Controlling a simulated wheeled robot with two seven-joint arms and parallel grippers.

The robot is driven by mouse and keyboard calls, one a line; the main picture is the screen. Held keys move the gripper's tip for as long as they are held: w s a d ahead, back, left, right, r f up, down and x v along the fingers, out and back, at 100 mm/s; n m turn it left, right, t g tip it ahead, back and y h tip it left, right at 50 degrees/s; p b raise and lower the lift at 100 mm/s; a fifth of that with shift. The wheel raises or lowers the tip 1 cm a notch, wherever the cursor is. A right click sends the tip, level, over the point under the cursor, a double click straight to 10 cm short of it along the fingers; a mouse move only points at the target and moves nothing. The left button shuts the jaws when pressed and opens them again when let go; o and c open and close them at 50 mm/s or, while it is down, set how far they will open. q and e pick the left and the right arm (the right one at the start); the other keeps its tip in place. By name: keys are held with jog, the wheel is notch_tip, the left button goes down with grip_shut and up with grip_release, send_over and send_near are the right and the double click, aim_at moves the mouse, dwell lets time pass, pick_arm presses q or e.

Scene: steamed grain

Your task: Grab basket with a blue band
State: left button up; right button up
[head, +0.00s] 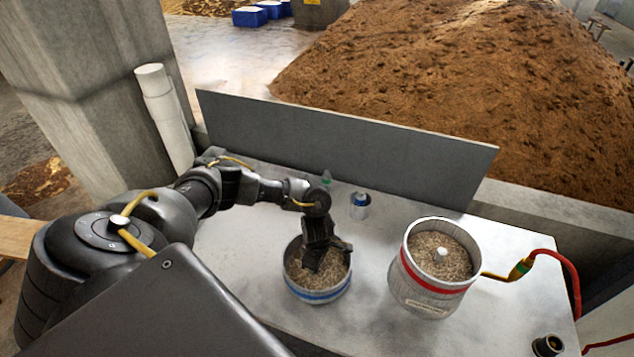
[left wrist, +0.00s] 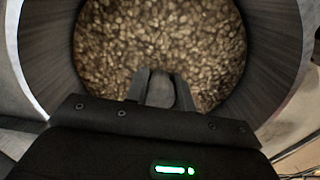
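The basket with a blue band (head: 318,295) is a round metal container of brown grain on the grey table. My left gripper (head: 314,266) reaches down into it from above, its fingers low over the grain. The left wrist view shows the basket's inner wall (left wrist: 285,55) and the grain around the fingers (left wrist: 162,88). The fingers are close together, with a grey rounded piece between them, perhaps a central post. I cannot tell whether they grip it. The basket stands upright on the table. My right gripper is not in view.
A similar basket with a red band (head: 433,283) and a pale central knob stands to the right. A small bottle (head: 360,206) stands behind. A grey panel (head: 345,150) edges the table's back. Yellow and red cables (head: 540,262) lie at right.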

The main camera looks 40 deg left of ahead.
pick_arm(q)
grip_shut()
jog(key=shift+w+r, duration=0.1)
jog(key=shift+r, duration=0.05)
jog(key=shift+r+b, duration=0.45)
jog(key=shift+b, duration=0.05)
jog(key=shift+d+r+b, duration=0.2)
jog(key=shift+r+b, duration=0.35)
jog(key=shift+r, duration=0.6)
jog(key=s+d+r, duration=0.9)
jog(key=s, duration=0.1)
jog(key=shift+s+r, duration=0.2)
jog(key=shift+r, duration=0.1)
